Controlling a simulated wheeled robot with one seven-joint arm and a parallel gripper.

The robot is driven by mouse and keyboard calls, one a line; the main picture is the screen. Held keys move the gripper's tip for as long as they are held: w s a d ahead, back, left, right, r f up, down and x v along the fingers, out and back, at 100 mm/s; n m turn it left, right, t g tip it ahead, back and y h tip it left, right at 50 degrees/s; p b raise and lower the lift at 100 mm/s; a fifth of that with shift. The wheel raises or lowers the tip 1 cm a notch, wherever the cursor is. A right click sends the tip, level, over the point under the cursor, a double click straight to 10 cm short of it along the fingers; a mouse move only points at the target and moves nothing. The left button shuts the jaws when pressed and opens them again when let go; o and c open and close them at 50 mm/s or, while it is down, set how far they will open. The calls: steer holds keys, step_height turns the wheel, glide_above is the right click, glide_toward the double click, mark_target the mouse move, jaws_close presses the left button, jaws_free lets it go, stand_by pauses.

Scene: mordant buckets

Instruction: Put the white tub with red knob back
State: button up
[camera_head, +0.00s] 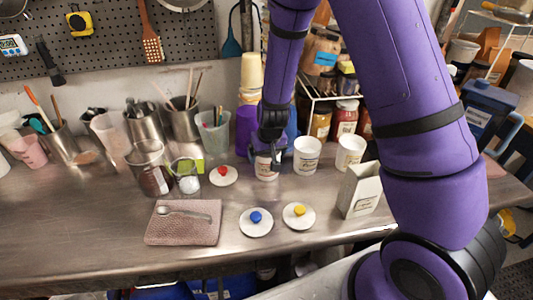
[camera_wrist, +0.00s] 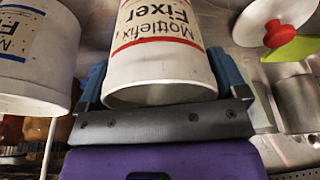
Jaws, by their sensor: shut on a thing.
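A white tub with a red-striped "Mottlefix Fixer" label (camera_wrist: 165,60) is between the fingers of my gripper (camera_wrist: 160,82) in the wrist view. In the head view my gripper (camera_head: 268,152) reaches down onto this tub (camera_head: 266,169), hiding its top. I cannot tell whether its base touches the bench. A white lid with a red knob (camera_head: 223,176) lies on the bench, left of and apart from the tub; it also shows in the wrist view (camera_wrist: 276,28). Two open white tubs (camera_head: 307,156) (camera_head: 350,152) stand to the right; a blue-striped one (camera_wrist: 32,65) shows in the wrist view.
White lids with a blue knob (camera_head: 256,219) and a yellow knob (camera_head: 298,213) lie in front. A pinkish mat (camera_head: 170,230) carries a spoon. Glass jugs (camera_head: 150,167) stand left, a pale carton (camera_head: 358,192) right, jars (camera_head: 345,117) behind. The front-left bench is clear.

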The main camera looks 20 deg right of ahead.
steer(key=shift+f, duration=0.1)
steer(key=o, duration=0.8)
steer(key=shift+c, duration=0.2)
steer(key=s+d+r+y, duration=0.1)
steer(key=s+r, duration=0.4)
steer(key=r, duration=0.4)
steer(key=s+d+r, duration=0.2)
steer(key=s+r, duration=0.2)
steer(key=r, duration=0.6)
steer(key=s+d+r+y, duration=0.1)
steer(key=s+r, duration=0.4)
steer(key=r, duration=0.4)
steer(key=s+d+r+t+h, duration=0.1)
steer(key=s+r, duration=0.2)
steer(key=s, duration=0.4)
steer(key=s+d+r+t+h, duration=0.1)
steer(key=s+d+r, duration=0.1)
steer(key=s+r, duration=0.2)
steer(key=shift+s+r, duration=0.15)
steer(key=shift+s, duration=1.55)
